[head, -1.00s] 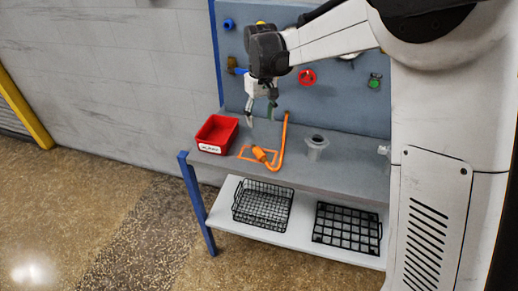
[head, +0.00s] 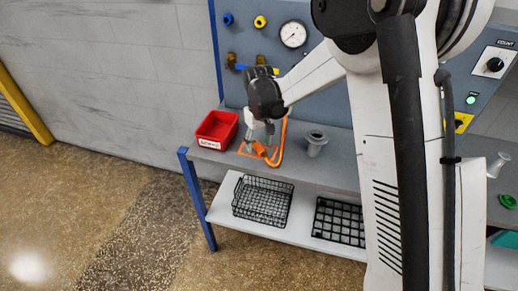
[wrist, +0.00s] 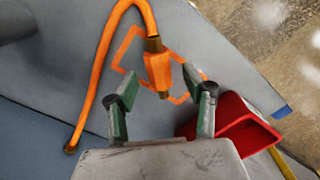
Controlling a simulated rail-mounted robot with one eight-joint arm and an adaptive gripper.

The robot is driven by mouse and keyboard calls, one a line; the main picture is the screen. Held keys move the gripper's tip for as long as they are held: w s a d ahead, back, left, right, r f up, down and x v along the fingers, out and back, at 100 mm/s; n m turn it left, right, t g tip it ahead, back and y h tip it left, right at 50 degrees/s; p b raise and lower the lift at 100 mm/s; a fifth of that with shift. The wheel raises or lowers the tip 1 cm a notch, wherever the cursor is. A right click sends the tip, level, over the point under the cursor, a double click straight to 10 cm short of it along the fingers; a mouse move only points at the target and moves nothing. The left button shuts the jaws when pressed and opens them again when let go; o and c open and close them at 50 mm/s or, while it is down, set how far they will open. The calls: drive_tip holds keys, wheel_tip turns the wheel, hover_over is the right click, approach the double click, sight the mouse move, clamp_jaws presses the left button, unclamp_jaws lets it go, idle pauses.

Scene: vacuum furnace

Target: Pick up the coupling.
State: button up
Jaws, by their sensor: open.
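The coupling (wrist: 158,70) is an orange fitting with dark brass-like ends on the end of an orange hose (wrist: 108,60). It lies on the grey bench within an orange outlined square (wrist: 128,52). In the head view the coupling (head: 259,148) is partly hidden by my gripper. In the wrist view the coupling shows between and just beyond the fingertips, and nothing is held. In the head view my gripper (head: 258,142) points down above the bench at the coupling. I cannot tell the exact height between them.
A red bin (head: 217,129) stands left of the coupling, close to the right finger in the wrist view. A grey flanged fitting (head: 315,143) stands to the right. The panel with gauge (head: 293,34) rises behind. Wire baskets (head: 262,200) sit on the lower shelf.

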wheel_tip(320, 180, down, 2)
clamp_jaws()
idle(0.4)
